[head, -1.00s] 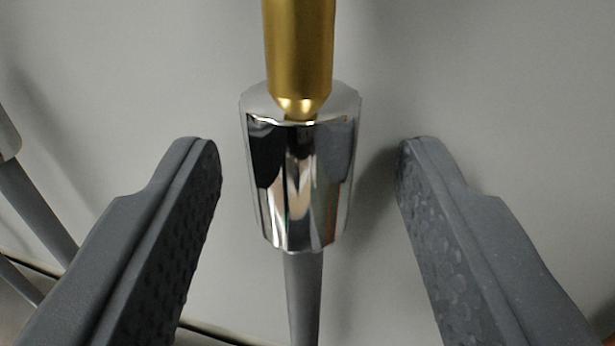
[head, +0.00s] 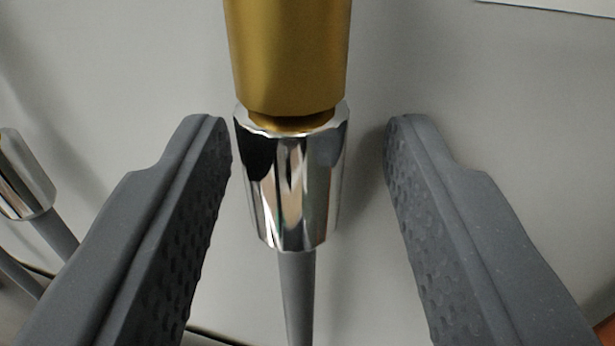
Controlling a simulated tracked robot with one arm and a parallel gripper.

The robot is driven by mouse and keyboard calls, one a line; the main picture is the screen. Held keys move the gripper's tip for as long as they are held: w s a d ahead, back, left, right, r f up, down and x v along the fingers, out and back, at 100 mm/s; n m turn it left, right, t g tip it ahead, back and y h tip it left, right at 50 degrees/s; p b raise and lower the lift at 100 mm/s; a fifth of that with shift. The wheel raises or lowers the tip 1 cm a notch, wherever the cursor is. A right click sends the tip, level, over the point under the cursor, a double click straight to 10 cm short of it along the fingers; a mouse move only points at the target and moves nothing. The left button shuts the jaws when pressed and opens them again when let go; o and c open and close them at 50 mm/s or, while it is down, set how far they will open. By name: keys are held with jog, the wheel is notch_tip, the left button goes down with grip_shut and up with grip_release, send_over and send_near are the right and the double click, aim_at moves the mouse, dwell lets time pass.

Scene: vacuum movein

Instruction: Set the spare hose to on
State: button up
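A chrome faceted hose connector (head: 292,190) stands in the middle of the head view, with a grey hose (head: 297,300) running down from it. A gold fitting (head: 288,55) is directly above it, its lower end at the connector's top rim. Whether the two are joined cannot be told. My gripper (head: 308,135) is open, with one dark grey finger on each side of the connector. The left finger is close to it; a wider gap shows at the right. Neither finger clearly touches it.
A second chrome connector (head: 24,175) with a grey hose hangs at the left edge, beyond the left finger. A plain light grey panel (head: 440,60) is behind everything. A small orange patch (head: 606,330) shows at the lower right corner.

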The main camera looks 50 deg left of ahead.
jog(key=shift+f, duration=0.15)
jog(key=shift+s, duration=0.1)
jog(key=shift+s+d, duration=0.15)
jog(key=shift+d, duration=0.05)
jog(key=b+v, duration=0.2)
jog(key=v, duration=1.1)
